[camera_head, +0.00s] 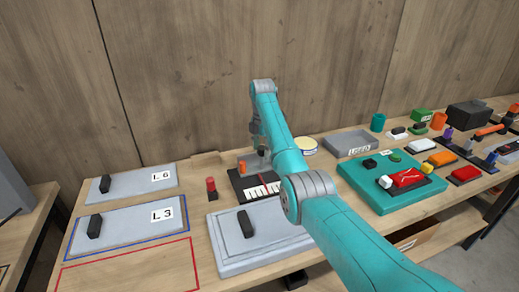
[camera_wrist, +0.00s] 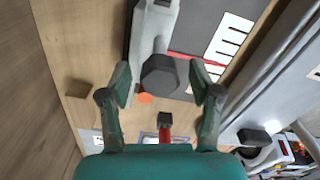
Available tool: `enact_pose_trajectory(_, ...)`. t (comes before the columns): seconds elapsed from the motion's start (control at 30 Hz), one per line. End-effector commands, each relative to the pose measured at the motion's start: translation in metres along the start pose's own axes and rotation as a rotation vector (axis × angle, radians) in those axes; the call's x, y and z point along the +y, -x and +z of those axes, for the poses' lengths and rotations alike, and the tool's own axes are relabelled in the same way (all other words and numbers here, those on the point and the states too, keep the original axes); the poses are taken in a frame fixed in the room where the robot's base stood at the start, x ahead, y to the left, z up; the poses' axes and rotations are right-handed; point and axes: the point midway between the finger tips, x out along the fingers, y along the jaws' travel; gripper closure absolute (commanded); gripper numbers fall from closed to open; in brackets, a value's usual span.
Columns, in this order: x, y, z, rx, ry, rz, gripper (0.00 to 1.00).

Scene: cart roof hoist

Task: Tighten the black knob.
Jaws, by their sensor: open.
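The black knob (camera_wrist: 160,75) shows in the wrist view as a dark, many-sided cap on a grey bar (camera_wrist: 155,30). My gripper (camera_wrist: 161,80) is open, with one finger on each side of the knob and a visible gap on both sides. I cannot tell how far above or around the knob the fingertips are. In the head view my gripper (camera_head: 261,152) is over the dark device with a white scale (camera_head: 262,190). The knob is hard to make out there, partly hidden by my arm.
Plates L6 (camera_head: 140,183) and L3 (camera_head: 130,227) lie at the left. A grey plate (camera_head: 275,245) lies in front. A teal board (camera_head: 410,200) and grey tray (camera_head: 350,147) are at the right.

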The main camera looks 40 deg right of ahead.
Motion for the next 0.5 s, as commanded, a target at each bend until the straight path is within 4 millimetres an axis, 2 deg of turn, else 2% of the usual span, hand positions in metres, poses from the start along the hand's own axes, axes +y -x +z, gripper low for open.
enact_pose_trajectory(0.1, 0.0001, 0.0002, -0.0002, 0.0, 0.0, 0.0, 0.39)
enact_pose_trajectory(0.33, 0.0002, 0.0004, -0.0004, 0.0, 0.0, 0.0, 0.97)
enact_pose_trajectory(0.5, 0.0002, 0.0005, -0.0004, 0.0, -0.003, 0.0, 0.97)
